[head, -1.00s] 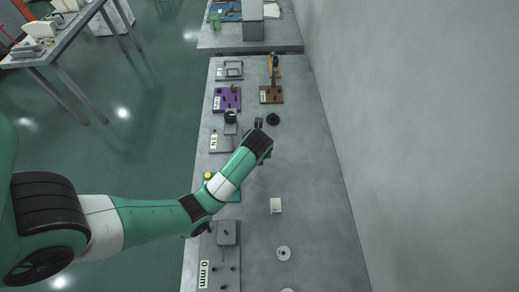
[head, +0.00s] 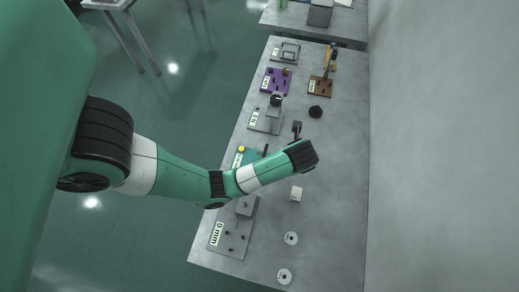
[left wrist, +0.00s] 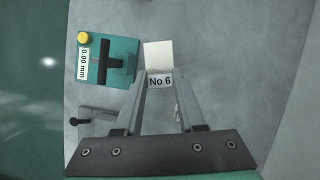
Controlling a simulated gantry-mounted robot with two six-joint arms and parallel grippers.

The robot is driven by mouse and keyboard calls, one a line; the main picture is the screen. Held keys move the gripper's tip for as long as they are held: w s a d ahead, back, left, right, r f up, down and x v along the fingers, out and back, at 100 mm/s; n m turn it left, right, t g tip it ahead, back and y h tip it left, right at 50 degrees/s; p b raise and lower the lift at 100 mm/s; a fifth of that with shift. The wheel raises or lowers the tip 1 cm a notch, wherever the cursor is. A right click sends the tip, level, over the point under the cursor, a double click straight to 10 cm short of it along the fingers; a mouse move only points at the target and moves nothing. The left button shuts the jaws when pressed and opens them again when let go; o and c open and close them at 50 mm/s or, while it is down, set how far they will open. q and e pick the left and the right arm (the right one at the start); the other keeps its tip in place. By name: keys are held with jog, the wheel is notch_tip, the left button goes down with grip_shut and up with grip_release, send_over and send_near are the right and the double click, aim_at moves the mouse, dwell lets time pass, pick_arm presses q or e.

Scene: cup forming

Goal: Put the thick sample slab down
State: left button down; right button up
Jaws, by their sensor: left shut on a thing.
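The thick sample slab (left wrist: 158,57) is a cream block with a "No 6" label at its near end, in the left wrist view. My left gripper (left wrist: 161,77) is shut on it, its two fingers meeting the slab's sides at the label. I cannot tell whether the slab touches the table. In the head view my left wrist hides the held slab. The teal gauge (left wrist: 108,62) with a yellow knob and a "0.00 mm" label lies just left of the slab, apart from it. It also shows in the head view (head: 251,157), partly behind my arm.
A small white block (head: 296,193) and two pale discs (head: 291,238) lie on the grey table (head: 330,225). A "0 mm" plate (head: 233,240) stands at the near left. A black round piece (head: 315,112) and purple (head: 272,83) and brown (head: 319,88) stands are farther back.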

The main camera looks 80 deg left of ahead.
pick_arm(q)
jog(key=s+d+r+m+p, duration=0.1)
jog(key=s+d+p, duration=0.2)
jog(key=s+p, duration=0.3)
jog(key=s+d+r+m+t+p, duration=0.1)
jog(key=s+d+p, duration=0.25)
jog(key=s, duration=0.35)
jog(key=s+d+r+m+p, duration=0.1)
jog(key=s+d+p, duration=0.1)
jog(key=s+p, duration=0.45)
jog(key=b, duration=0.4)
send_near(250, 160)
jog(key=shift+w+a+f, duration=0.15)
jog(key=shift+w+f, duration=0.15)
jog(key=shift+w, duration=0.2)
jog(key=shift+a+f+b, duration=0.15)
jog(key=shift+f+b, duration=0.65)
jog(key=shift+f, duration=1)
jog(key=shift+w+f, duration=0.1)
jog(key=c, duration=0.8)
grip_release()
